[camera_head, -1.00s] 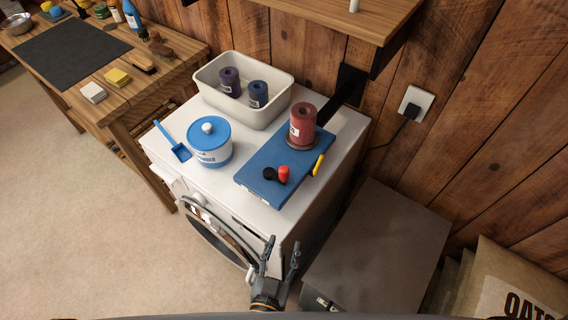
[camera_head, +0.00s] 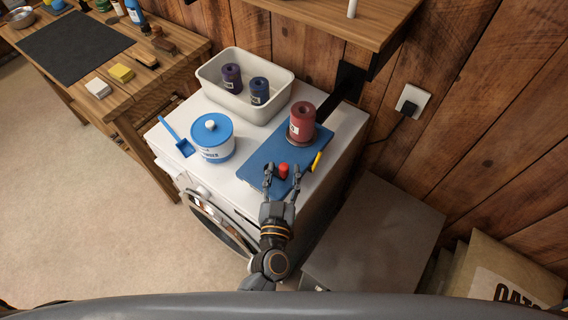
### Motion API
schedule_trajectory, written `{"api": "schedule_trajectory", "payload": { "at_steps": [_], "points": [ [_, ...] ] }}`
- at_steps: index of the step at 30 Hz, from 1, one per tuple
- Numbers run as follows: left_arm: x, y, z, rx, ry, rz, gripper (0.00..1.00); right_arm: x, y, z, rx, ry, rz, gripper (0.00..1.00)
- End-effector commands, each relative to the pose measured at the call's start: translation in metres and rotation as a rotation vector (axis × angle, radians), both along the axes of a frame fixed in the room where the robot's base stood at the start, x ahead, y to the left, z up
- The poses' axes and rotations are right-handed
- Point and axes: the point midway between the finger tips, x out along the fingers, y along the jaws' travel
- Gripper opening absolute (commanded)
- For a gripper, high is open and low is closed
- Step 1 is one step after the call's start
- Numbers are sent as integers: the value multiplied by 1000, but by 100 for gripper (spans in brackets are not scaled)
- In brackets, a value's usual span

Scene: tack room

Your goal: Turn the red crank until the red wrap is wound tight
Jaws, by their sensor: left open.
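The red wrap (camera_head: 302,121) is a rolled cylinder standing upright on the blue board (camera_head: 260,165), on top of the white washing machine. The red crank knob (camera_head: 284,170) stands near the board's front part. A yellow handle (camera_head: 316,162) sticks out at the board's right edge. My left gripper (camera_head: 283,176) is open, its two fingers on either side of the red knob in the picture. I cannot tell whether they touch it. The black part beside the knob is hidden behind the gripper. My right gripper is not in view.
A white bin (camera_head: 222,103) with two dark rolls stands behind on the washing machine (camera_head: 190,168). A blue-lidded tub (camera_head: 212,140) and a blue scoop (camera_head: 178,138) are left of the board. A wooden shelf (camera_head: 340,15) overhangs at the back. A grey cabinet (camera_head: 375,240) is at right.

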Motion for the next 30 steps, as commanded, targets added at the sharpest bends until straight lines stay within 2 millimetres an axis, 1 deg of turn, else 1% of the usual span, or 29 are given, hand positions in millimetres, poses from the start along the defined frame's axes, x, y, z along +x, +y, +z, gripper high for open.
{"api": "schedule_trajectory", "payload": {
  "at_steps": [1, 6, 15, 17, 18, 20, 21, 22, 30],
  "points": [
    [7, -1, 1, 1, -1, 0, 46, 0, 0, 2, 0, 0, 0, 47],
    [17, -2, 0, 1, 0, 0, 46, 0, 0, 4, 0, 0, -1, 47],
    [18, -2, -1, 1, 1, 0, 46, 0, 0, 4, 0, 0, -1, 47],
    [18, -2, -1, 1, 1, 0, 34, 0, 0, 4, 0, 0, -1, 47],
    [18, -2, -1, 1, 1, 0, 26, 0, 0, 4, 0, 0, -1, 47],
    [18, -2, -1, 1, 1, 0, 13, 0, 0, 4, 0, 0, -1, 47],
    [18, -2, -1, 1, 1, 0, 5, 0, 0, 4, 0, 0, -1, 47],
    [18, -2, -1, 1, 1, 0, 0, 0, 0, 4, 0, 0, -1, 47],
    [17, -1, -1, 2, 1, -12, 0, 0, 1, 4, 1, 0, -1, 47]
  ]
}}
